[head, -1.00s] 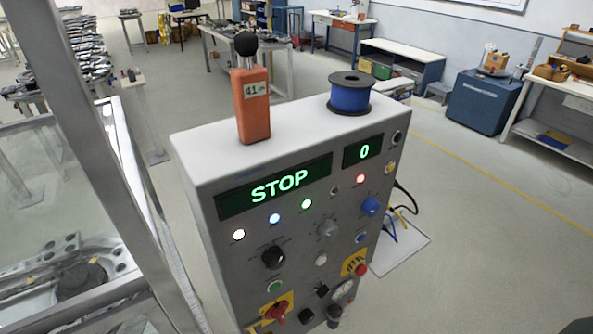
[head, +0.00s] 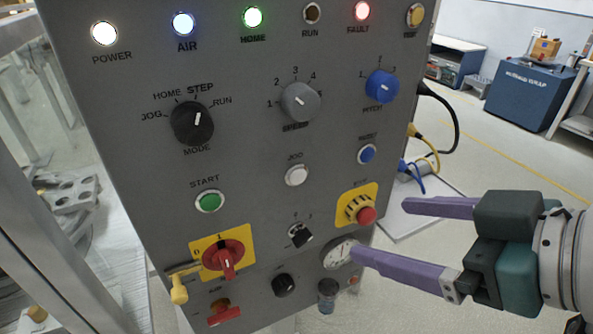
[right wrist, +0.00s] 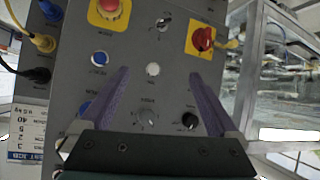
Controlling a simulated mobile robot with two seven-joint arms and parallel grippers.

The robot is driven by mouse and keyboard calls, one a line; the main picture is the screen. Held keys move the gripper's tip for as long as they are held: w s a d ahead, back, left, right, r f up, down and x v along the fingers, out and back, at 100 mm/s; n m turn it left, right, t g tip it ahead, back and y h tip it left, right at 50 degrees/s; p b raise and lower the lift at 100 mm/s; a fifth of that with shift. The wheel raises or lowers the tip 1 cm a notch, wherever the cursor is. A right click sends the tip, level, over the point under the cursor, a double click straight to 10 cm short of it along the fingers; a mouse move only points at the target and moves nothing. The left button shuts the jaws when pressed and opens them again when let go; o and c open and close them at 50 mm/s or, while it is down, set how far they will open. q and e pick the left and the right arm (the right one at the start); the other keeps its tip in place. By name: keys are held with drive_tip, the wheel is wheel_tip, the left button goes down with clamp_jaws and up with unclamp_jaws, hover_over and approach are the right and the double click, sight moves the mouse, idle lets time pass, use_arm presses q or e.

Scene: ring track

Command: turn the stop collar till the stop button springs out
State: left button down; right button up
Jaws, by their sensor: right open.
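The stop button (head: 367,215) is a red cap at the lower right of the grey control panel. A ribbed yellow stop collar (head: 352,207) surrounds its base on a yellow plate (head: 371,191). Whether the cap is pressed in or out is hard to tell. My right gripper (head: 380,228) is open and empty, its purple fingers pointing left, near the button in the picture and apart from it. In the right wrist view the stop button (right wrist: 110,7) is at the top edge, beyond and left of the open fingers (right wrist: 160,73). My left gripper is out of view.
A red rotary switch (head: 226,256) on a yellow plate, a gauge (head: 338,253), a black knob (head: 300,235) and a blue button (head: 367,153) are on the same panel. Cables (head: 424,160) leave its right side.

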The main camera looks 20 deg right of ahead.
drive_tip(key=w+d+f+t+b, duration=0.2)
drive_tip(key=f+b, duration=0.4)
drive_tip(key=b, duration=0.1)
drive_tip(key=w+d+f+t+b, duration=0.2)
drive_tip(key=d+f+b, duration=0.1)
drive_tip(key=f+b, duration=0.35)
drive_tip(key=m+t+h+b, duration=0.1)
drive_tip(key=t+h+b, duration=0.15)
drive_tip(key=b, duration=0.65)
approach(371, 221)
drive_tip(key=w, duration=0.2)
drive_tip(key=shift+y, duration=0.25)
drive_tip(key=w, duration=0.8)
drive_tip(key=shift+w+a+f, duration=0.1)
drive_tip(key=shift+w+a, duration=0.1)
drive_tip(key=shift+a, duration=0.05)
drive_tip(key=shift+c, duration=0.3)
drive_tip(key=c, duration=1.3)
